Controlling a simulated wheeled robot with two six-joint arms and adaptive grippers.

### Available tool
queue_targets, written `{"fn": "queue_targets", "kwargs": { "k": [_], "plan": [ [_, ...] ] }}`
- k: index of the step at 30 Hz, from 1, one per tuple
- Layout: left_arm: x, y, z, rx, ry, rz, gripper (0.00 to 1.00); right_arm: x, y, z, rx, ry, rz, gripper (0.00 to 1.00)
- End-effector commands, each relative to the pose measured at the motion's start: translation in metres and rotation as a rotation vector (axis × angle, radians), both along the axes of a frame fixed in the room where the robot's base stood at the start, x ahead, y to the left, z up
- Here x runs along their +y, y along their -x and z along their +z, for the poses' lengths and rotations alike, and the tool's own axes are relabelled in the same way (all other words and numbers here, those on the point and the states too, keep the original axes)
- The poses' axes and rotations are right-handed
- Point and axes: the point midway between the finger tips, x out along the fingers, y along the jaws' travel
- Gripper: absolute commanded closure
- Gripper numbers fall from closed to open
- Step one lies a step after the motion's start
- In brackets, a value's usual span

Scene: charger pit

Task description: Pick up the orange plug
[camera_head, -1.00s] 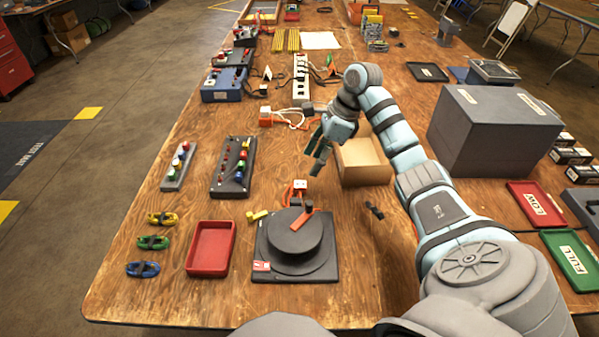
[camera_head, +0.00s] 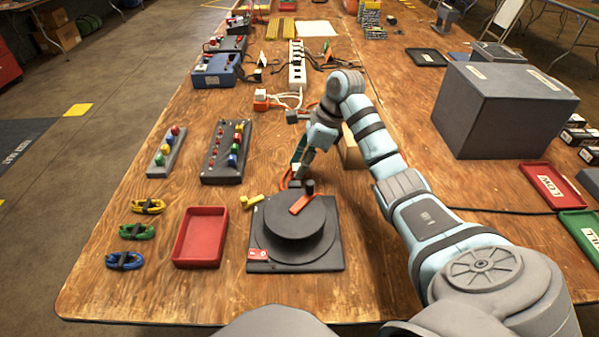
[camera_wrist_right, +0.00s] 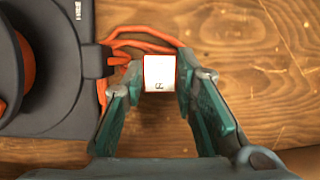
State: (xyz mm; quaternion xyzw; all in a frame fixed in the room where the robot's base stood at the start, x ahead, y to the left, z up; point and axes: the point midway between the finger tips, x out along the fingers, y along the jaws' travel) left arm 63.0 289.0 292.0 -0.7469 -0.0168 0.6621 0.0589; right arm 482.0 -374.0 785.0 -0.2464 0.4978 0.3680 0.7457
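The plug of the orange cord shows in the right wrist view as a white-topped block with a small dark mark (camera_wrist_right: 160,73), with orange cord beside it. The fingers look open, with only narrow gaps to the block; contact is hard to tell. My left gripper is not in view.
The reel's square base (camera_head: 330,262) is close to the left of the gripper in the wrist view. A red tray (camera_head: 201,238), a yellow piece (camera_head: 252,200) and a button box (camera_head: 226,152) lie to the left.

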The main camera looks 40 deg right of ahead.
Motion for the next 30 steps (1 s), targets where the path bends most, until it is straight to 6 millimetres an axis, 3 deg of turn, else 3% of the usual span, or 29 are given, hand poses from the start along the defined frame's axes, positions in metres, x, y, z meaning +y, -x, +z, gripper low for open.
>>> {"fn": "queue_targets", "kwargs": {
  "k": [2,11,17,23,30],
  "plan": [
    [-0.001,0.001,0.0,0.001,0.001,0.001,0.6,0.0,0.0,0.0,0.0,0.0,0.0,1.0],
    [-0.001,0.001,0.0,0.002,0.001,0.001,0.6,0.001,-0.001,0.001,0.001,-0.001,0.003,1.0],
    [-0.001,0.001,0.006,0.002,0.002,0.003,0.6,0.001,-0.001,0.017,-0.003,0.0,0.002,1.0],
    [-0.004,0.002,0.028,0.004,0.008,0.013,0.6,0.001,-0.001,0.064,-0.003,0.0,0.001,1.0],
    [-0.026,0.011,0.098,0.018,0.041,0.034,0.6,0.001,-0.001,0.138,-0.001,0.0,0.002,1.0]
  ]
}}
